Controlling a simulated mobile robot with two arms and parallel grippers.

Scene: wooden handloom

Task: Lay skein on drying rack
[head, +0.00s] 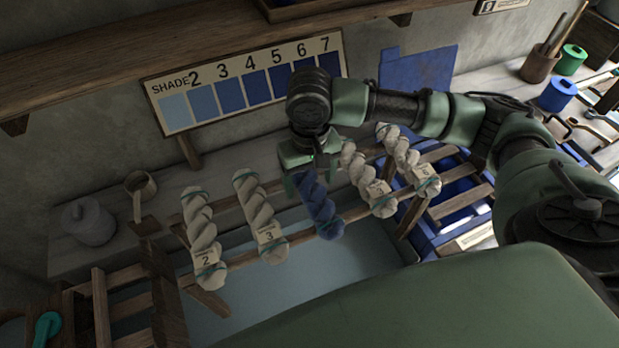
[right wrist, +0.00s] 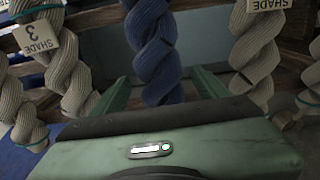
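A blue twisted skein (head: 322,212) lies across two wooden rails in the head view, between pale skeins. It also shows upright in the middle of the right wrist view (right wrist: 156,55). My right gripper (head: 310,168) is at the skein's far, upper end. In the right wrist view, its fingers (right wrist: 163,90) stand apart on either side of the blue skein, with gaps beside it. A slatted wooden rack (head: 461,201) stands at the right over something blue; another slatted wooden frame (head: 103,310) is at lower left. Neither is labelled. My left gripper is out of view.
Pale tagged skeins flank the blue one: shade 2 (head: 202,236) and shade 3 (head: 260,215) on the left, two more (head: 368,180) close on the right. A shade chart (head: 248,82) hangs behind. A lidded jar (head: 89,221) and ladle (head: 139,187) are at left.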

